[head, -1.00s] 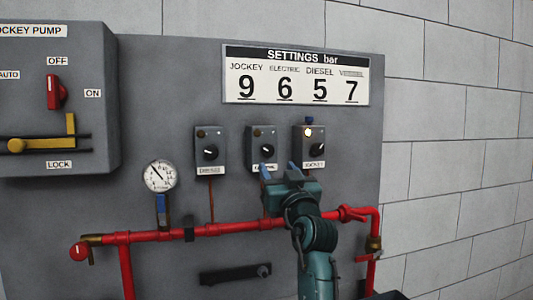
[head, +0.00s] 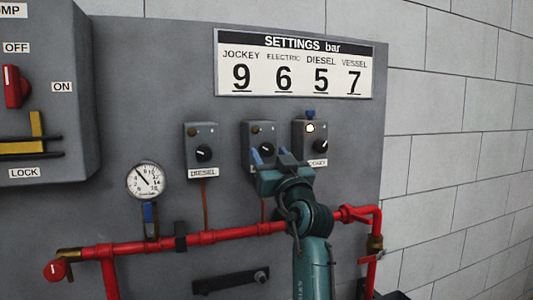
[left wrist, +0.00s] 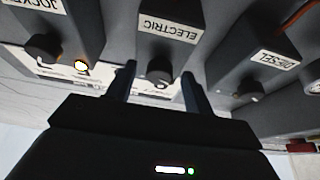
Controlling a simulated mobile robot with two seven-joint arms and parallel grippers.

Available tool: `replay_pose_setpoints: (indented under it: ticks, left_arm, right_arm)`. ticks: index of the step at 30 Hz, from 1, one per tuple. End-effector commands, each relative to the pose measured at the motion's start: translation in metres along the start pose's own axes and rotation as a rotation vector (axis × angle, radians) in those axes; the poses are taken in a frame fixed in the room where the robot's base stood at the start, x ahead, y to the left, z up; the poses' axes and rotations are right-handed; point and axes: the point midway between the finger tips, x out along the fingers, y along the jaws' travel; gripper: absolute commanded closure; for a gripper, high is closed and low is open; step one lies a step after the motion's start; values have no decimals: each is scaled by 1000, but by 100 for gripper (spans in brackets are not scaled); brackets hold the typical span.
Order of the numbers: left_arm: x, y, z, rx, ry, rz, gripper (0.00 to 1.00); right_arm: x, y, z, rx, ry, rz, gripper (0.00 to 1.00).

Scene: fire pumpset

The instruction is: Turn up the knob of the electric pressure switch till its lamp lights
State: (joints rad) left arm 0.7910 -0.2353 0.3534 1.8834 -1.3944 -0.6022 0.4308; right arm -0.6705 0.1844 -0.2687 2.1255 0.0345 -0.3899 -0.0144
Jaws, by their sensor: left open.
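The electric pressure switch (head: 249,137) is the middle of three grey boxes on the panel. Its lamp (head: 254,129) looks dark. Its black knob (head: 267,149) shows just above my left gripper (head: 269,157), which is open and partly covers the lower box and its label. In the left wrist view the ELECTRIC label (left wrist: 168,29) is upside down and the knob (left wrist: 160,72) shows between the two spread fingers of my left gripper (left wrist: 158,85). I cannot tell whether the fingers touch the knob. My right gripper is not in view.
The diesel switch (head: 202,165) stands left and the jockey switch (head: 323,130), its lamp lit, close on the right. A settings board (head: 294,62) above reads electric 6. A gauge (head: 146,180) and red pipe (head: 215,236) lie left and below.

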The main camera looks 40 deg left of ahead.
Motion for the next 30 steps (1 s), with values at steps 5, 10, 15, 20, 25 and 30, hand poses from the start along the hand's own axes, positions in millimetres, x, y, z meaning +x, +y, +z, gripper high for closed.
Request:
replay_pose_setpoints:
  ticks: [5, 10, 15, 20, 25, 30]
  left_arm:
    - [0, 1, -2, 0, 0, 0, 48]
    - [0, 1, -1, 1, 0, 0, 48]
    - [0, 1, -1, 0, 0, 0, 54]
    - [0, 1, -1, 0, 0, 0, 68]
    - [0, 1, -2, 0, 0, 0, 81]
    - [0, 0, -2, 1, 0, 0, 92]
  right_arm:
    - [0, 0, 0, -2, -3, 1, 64]
    - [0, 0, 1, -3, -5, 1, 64]
    - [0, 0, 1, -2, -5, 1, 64]
    - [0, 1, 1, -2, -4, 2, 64]
    - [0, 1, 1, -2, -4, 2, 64]
    - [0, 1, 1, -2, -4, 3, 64]
